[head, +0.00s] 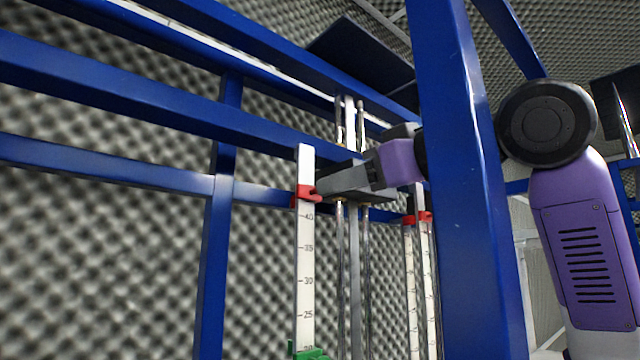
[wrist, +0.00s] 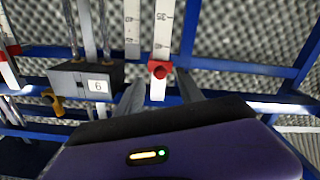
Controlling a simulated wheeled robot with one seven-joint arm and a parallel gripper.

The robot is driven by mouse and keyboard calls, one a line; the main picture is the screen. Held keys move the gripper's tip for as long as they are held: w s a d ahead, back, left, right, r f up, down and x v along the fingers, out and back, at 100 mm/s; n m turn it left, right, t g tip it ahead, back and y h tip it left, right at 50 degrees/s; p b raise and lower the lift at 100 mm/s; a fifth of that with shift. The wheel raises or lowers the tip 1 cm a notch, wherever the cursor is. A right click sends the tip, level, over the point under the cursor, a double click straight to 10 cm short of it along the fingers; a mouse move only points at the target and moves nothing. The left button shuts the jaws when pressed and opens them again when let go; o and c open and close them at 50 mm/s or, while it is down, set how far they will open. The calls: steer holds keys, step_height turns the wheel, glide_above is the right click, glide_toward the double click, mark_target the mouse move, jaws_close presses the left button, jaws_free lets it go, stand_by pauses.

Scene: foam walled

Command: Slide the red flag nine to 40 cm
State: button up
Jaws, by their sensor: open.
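The red flag (head: 305,193) sits on a white upright scale (head: 306,262), a little above its 40 mark. In the wrist view the same red flag (wrist: 160,68) shows on the scale, which appears upside down. My gripper (head: 320,187) reaches in from the right, close to the flag in the head view. In the wrist view my gripper (wrist: 160,93) is open, with one grey finger on each side of the scale's end. The flag lies just beyond the fingertips, roughly between them. I cannot tell whether a finger touches it. A plate on a grey block (wrist: 98,87) reads like a 6 in this inverted view.
A green flag (head: 310,354) is low on the same scale. Metal rods (head: 366,262) stand just right of it. Further right, two more scales carry red flags (head: 425,216). Blue frame bars surround the area, including a thick post (head: 462,190) before my arm.

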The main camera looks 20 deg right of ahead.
steer(key=p+x, duration=0.1)
steer(key=x, duration=0.4)
jaws_close()
stand_by(1.4)
